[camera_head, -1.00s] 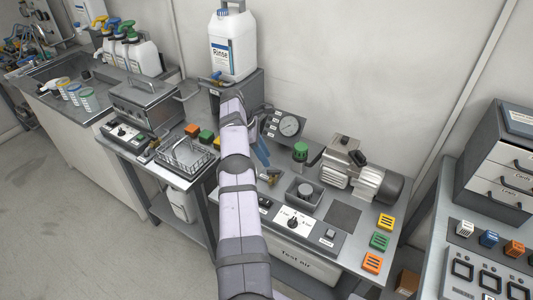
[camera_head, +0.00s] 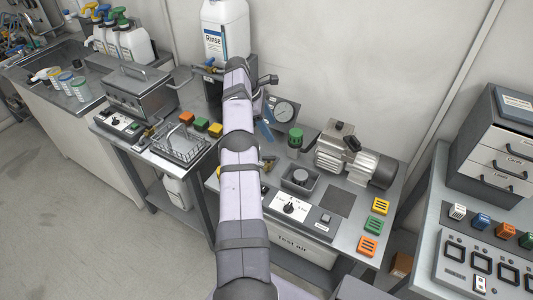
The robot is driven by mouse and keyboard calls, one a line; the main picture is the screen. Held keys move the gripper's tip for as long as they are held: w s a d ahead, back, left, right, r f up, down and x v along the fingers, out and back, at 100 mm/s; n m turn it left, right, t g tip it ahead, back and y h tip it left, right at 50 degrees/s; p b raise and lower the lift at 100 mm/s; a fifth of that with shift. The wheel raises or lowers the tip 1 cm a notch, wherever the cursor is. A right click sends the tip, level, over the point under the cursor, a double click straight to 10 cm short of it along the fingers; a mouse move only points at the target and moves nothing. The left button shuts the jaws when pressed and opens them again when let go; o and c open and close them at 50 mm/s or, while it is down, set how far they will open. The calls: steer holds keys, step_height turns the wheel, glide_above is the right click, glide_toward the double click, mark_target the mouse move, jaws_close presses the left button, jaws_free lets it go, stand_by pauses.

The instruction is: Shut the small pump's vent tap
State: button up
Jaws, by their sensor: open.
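A small silver pump (camera_head: 335,155) with a ribbed motor stands at the right rear of the grey bench, with a black part (camera_head: 352,144) on top. A brass-coloured tap (camera_head: 267,163) sits low beside my arm, partly hidden by it. I cannot tell which of these fittings is the vent tap, or its position.
A pressure gauge (camera_head: 284,112) and a green-capped fitting (camera_head: 295,139) stand between my arm and the pump. A control panel (camera_head: 288,208) lies in front. A Rinse canister (camera_head: 226,32) stands behind my wrist. A wire rack (camera_head: 180,145) is to the left.

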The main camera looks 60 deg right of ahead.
steer(key=s+r+m+b, duration=0.1)
steer(key=s+r+b, duration=0.1)
steer(key=s+r, duration=0.55)
steer(key=m+t+h, duration=0.1)
steer(key=m+t, duration=0.5)
steer(key=m, duration=1)
glide_toward(269, 157)
steer(key=shift+w+f+b, duration=0.15)
steer(key=shift+w+b, duration=0.1)
steer(key=shift+b, duration=0.1)
steer(key=shift+f, duration=0.1)
steer(key=shift+p+x, duration=1.05)
steer(key=shift+x, duration=2.5)
steer(key=shift+s, duration=0.15)
